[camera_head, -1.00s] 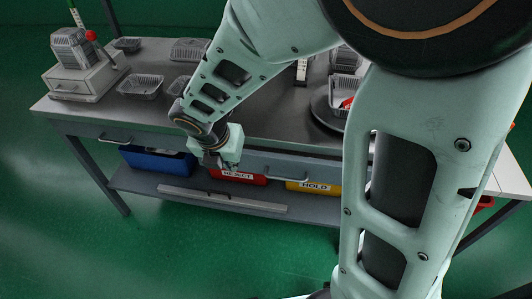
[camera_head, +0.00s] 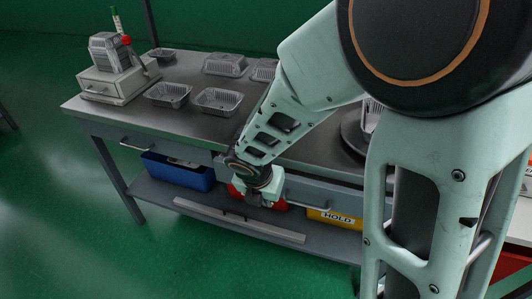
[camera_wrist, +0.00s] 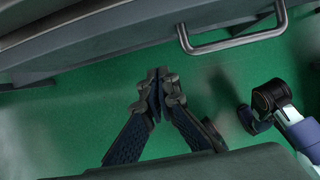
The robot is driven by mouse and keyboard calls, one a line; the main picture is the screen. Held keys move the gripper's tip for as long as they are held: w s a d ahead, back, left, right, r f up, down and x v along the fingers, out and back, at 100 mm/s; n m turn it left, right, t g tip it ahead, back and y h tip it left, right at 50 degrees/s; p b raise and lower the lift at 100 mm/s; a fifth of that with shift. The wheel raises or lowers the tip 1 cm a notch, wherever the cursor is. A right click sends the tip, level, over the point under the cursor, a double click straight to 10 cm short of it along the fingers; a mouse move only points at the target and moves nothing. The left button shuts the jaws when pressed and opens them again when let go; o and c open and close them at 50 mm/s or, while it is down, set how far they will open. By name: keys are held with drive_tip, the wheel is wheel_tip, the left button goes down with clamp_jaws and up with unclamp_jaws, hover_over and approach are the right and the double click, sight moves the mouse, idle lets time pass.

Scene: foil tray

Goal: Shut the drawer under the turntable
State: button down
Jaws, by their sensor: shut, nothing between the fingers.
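The drawer under the turntable has a grey front (camera_head: 325,192) with a bar handle (camera_head: 306,207); its left end seems to stand out from the bench front. The dark round turntable (camera_head: 352,133) is on the bench above, partly hidden by my arm. My gripper (camera_head: 262,204) is low in front of the drawer, left of the handle. In the wrist view my gripper (camera_wrist: 158,78) has its fingertips together with nothing between them, apart from the handle (camera_wrist: 232,43) above right. How far the drawer stands open is hard to tell.
A second drawer handle (camera_head: 137,147) is at the left. A blue bin (camera_head: 180,172), a red bin (camera_head: 237,184) and a yellow HOLD bin (camera_head: 335,218) are on the lower shelf. Foil trays (camera_head: 217,101) and a boxy device (camera_head: 110,82) are on the bench. The green floor in front is clear.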

drive_tip(key=w, duration=0.2)
drive_tip(key=w+d, duration=0.1)
drive_tip(key=shift+w+d+r, duration=0.1)
drive_tip(key=shift+w+r, duration=0.1)
drive_tip(key=shift+w, duration=0.15)
drive_tip(key=shift+w, duration=0.1)
drive_tip(key=shift+w+d+p, duration=0.25)
drive_tip(key=shift+w+p, duration=0.3)
drive_tip(key=shift+w, duration=0.05)
drive_tip(key=shift+w+d+p, duration=0.2)
drive_tip(key=shift+w+p, duration=0.3)
drive_tip(key=shift+w, duration=0.1)
